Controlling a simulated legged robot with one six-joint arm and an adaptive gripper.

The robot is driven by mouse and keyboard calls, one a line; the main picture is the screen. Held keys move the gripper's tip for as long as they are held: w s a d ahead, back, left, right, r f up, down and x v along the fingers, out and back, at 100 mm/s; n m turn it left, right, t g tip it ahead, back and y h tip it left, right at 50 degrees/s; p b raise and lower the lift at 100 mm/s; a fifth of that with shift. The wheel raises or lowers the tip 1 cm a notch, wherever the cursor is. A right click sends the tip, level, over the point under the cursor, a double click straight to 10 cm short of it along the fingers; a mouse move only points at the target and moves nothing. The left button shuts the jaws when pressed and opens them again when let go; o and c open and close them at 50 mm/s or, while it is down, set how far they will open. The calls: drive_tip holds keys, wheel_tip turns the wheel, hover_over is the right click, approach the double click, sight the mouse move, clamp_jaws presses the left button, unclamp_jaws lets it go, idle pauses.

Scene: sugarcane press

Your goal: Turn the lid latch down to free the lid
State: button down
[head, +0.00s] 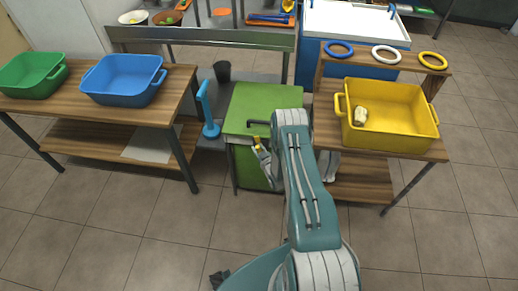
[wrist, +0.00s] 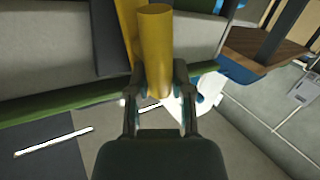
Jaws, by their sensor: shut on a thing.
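The green press box (head: 262,103) stands in the middle, with its lid lying flat on top and a dark handle (head: 257,123) at the front edge. A small yellow part, the lid latch (head: 256,141), shows at the front just below that edge. In the wrist view the latch (wrist: 154,35) is a thick yellow cylinder. My gripper (wrist: 160,72) has one finger on each side of its near end and is shut on it. In the head view my arm hides most of the gripper.
A yellow tub (head: 390,116) with a pale piece inside stands on the right table. Blue (head: 122,80) and green (head: 31,74) tubs are on the left table. A blue upright handle (head: 207,108) stands left of the press. The tiled floor in front is clear.

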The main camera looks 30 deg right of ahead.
drive_tip(key=n+g, duration=0.1)
drive_tip(key=n+g+h, duration=0.1)
drive_tip(key=shift+w+a+f+n, duration=0.1)
drive_tip(key=shift+w+a+n, duration=0.2)
drive_tip(key=shift+w+a, duration=0.1)
drive_tip(key=shift+w+a+f+n+g+h, duration=0.1)
drive_tip(key=shift+a+f+n+g+h, duration=0.05)
drive_tip(key=shift+n+g+h, duration=0.35)
drive_tip(key=shift+a+f+n+g+h, duration=0.1)
drive_tip(key=shift+n+g+h, duration=0.15)
drive_tip(key=shift+n, duration=0.35)
drive_tip(key=shift+w+a+f+n+g+h, duration=0.1)
drive_tip(key=shift+f+n+g+h, duration=0.3)
drive_tip(key=shift+n+g+h, duration=0.55)
drive_tip(key=shift+a+f+n+g+h, duration=0.1)
drive_tip(key=shift+f+n+g+h, duration=0.3)
drive_tip(key=shift+n+g+h, duration=0.5)
drive_tip(key=shift+n, duration=0.25)
drive_tip(key=c, duration=0.5)
unclamp_jaws()
drive_tip(key=shift+f, duration=0.1)
